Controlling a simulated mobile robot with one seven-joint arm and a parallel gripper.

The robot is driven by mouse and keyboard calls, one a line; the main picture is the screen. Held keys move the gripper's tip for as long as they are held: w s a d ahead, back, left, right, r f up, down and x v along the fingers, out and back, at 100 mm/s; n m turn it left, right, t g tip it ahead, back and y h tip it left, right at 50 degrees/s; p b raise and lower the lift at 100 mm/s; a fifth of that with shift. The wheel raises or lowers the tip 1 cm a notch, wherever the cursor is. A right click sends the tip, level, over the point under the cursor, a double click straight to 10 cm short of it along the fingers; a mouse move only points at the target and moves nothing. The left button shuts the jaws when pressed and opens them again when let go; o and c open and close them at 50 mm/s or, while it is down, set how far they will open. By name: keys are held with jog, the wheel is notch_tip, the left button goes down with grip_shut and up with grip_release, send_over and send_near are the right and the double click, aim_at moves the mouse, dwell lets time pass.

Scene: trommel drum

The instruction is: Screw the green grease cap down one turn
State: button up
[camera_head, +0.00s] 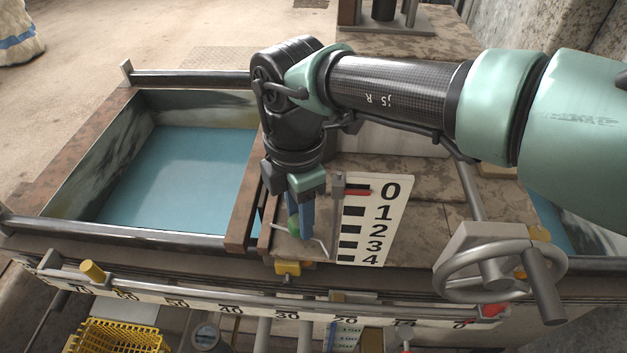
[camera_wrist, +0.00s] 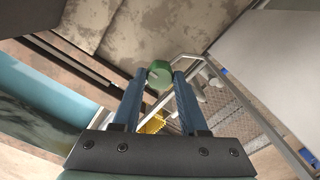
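The green grease cap (camera_head: 293,227) is small and round, low at the front edge of the machine, beside the numbered scale plate. In the wrist view the cap (camera_wrist: 160,74) sits between the tips of my two blue fingers. My gripper (camera_head: 300,222) points down at it, and one finger hides part of it in the head view. In the wrist view my gripper (camera_wrist: 160,76) has one finger on each side of the cap, with hardly any gap. I cannot tell whether the fingers press on it. The cap's underside and thread are hidden.
A white plate numbered 0 to 4 (camera_head: 378,218) stands just right of my gripper. A bent metal rod (camera_head: 316,240) runs close by. A grey handwheel (camera_head: 500,262) stands at right, a blue-floored trough (camera_head: 190,165) at left. A yellow basket (camera_head: 115,338) is below.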

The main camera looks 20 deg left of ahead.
jog(key=o, duration=0.5)
jog(key=shift+c, duration=0.2)
notch_tip(320, 180, up, 13)
jog(key=p, duration=0.3)
jog(key=shift+p, duration=0.4)
